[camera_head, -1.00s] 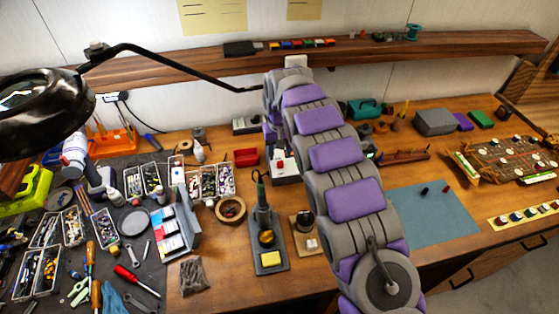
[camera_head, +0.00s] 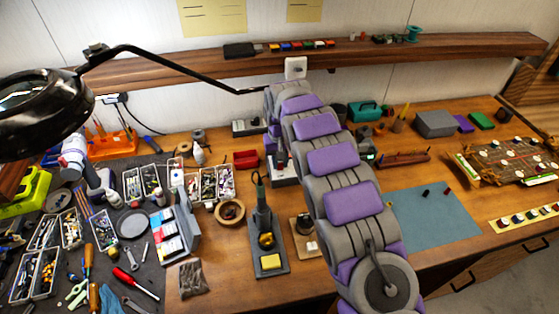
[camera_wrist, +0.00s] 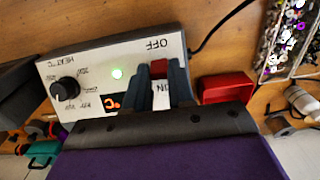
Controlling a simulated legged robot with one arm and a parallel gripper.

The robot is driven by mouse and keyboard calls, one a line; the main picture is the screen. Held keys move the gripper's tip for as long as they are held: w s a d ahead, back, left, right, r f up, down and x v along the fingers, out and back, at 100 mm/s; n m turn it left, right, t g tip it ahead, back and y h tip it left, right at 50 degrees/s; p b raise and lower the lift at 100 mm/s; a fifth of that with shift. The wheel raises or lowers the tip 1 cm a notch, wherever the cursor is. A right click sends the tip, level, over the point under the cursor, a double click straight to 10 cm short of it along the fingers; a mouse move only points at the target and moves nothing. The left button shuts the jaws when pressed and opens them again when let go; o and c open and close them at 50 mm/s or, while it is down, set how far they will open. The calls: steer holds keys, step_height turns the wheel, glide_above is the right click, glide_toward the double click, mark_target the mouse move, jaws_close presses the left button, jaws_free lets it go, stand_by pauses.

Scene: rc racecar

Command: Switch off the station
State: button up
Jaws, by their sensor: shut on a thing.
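My gripper (camera_wrist: 163,76) is shut on the red switch, with one blue-grey finger on each side. In the head view the station (camera_head: 285,182) stands on the bench, partly hidden by my arm, and the switch cannot be made out there.
A soldering iron in its stand (camera_head: 270,262) and a wooden bowl (camera_head: 230,213) stand in front of the station. A red tray (camera_wrist: 226,87) is close beside it. Parts trays crowd the left; a blue mat (camera_head: 435,218) lies right.

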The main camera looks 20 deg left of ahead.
jaws_close()
steer(key=shift+r, duration=0.1)
steer(key=shift+s+d+t+y, duration=0.25)
steer(key=shift+s+t+y, duration=0.2)
steer(key=shift+t, duration=0.35)
steer(key=shift+s+d+t+y+b, duration=0.1)
steer(key=shift+s+t+y+b, duration=0.15)
steer(key=shift+t+y, duration=0.35)
steer(key=shift+s+d+f+t+y+b, duration=0.2)
steer(key=shift+s+f+t+y+b, duration=0.2)
steer(key=shift+t, duration=0.4)
steer(key=shift+s+d+f+t+y+b, duration=0.2)
steer(key=shift+t+y+b, duration=0.25)
steer(key=shift+t, duration=0.35)
steer(key=shift+s+d+f+t+y+b, duration=0.1)
steer(key=shift+s+f+t+y+b, duration=0.1)
steer(key=shift+t+y+b, duration=0.25)
steer(key=shift+s+d+f+t+y+b, duration=0.15)
steer(key=shift+t+b, duration=0.1)
steer(key=shift+t, duration=0.3)
steer(key=shift+f, duration=0.1)
